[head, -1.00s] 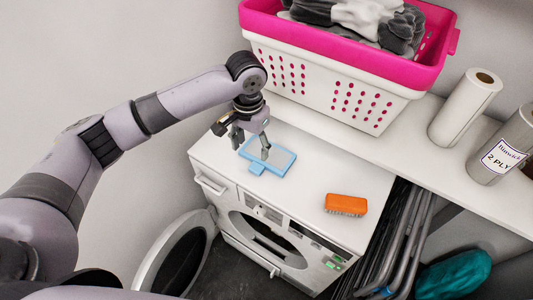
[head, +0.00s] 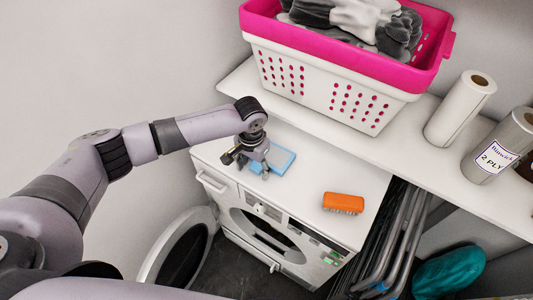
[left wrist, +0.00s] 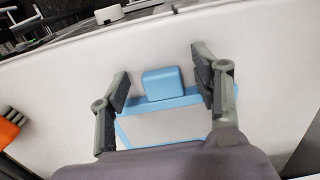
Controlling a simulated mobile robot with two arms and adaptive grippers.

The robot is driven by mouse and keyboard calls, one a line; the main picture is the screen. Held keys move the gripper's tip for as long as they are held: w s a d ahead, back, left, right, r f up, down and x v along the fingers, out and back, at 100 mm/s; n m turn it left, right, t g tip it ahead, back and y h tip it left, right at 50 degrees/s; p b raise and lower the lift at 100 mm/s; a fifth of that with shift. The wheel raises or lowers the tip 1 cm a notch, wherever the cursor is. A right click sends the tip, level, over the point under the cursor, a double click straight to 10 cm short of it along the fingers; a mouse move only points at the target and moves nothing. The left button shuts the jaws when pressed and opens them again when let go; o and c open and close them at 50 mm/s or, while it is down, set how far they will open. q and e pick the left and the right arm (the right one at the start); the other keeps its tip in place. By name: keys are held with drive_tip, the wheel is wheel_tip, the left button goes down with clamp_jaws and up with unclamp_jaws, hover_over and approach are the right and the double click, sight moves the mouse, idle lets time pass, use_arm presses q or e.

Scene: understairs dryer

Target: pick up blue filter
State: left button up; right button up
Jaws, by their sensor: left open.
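The blue filter (head: 280,160) lies flat on top of the white dryer (head: 310,188). It has a blue frame, a pale mesh panel and a small blue tab. My left gripper (head: 252,170) is at the filter's front edge, partly covering it in the head view. In the left wrist view the blue filter (left wrist: 165,122) shows its tab between the two open fingers of my left gripper (left wrist: 162,88). The fingers are spread to either side of the tab with gaps. My right gripper is not in view.
An orange brush (head: 343,203) lies on the dryer top to the right. A pink and white laundry basket (head: 340,80) and paper rolls (head: 460,108) stand on the shelf behind. The dryer's round door (head: 180,255) hangs open below. Folded racks (head: 385,240) lean at right.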

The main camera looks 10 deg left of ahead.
use_arm(q)
drive_tip(key=shift+c, duration=0.3)
clamp_jaws()
idle(0.4)
